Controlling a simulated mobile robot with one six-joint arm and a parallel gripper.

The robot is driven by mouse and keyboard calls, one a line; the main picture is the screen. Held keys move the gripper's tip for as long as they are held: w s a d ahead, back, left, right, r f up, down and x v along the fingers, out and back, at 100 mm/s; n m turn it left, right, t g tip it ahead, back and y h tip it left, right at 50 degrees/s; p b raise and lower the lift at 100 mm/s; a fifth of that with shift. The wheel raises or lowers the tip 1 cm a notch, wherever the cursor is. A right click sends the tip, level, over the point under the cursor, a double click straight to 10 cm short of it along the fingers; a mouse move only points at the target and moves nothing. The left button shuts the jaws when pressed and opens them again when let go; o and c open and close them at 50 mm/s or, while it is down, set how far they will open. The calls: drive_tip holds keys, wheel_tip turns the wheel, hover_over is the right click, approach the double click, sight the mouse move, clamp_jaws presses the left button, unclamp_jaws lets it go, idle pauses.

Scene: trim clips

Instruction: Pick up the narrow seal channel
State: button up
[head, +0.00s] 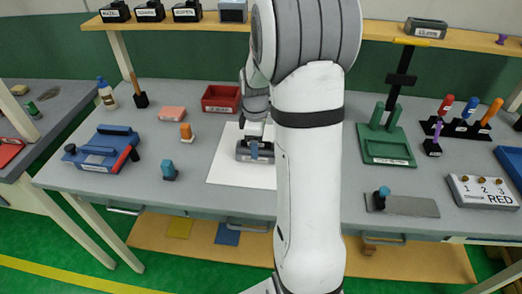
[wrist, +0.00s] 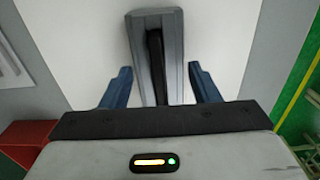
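A grey channel-like block (head: 242,153) with a pale label on its front lies on the white sheet (head: 222,174); I take it to be the narrow seal channel, though its label is unreadable. In the wrist view the grey block (wrist: 174,60) shows a raised black strip along its middle. My gripper (wrist: 160,78) is open, with one blue finger on each side of the block's near end and a visible gap on both sides. In the head view my gripper (head: 254,143) is right above the block, partly hiding it. I cannot tell its exact height.
A red bin (head: 221,97) stands behind the sheet. A green stand (head: 388,148) and a grey plate (head: 405,205) are at right. A shelf (head: 385,33) runs along the back.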

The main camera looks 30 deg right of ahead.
drive_tip(key=c, duration=1)
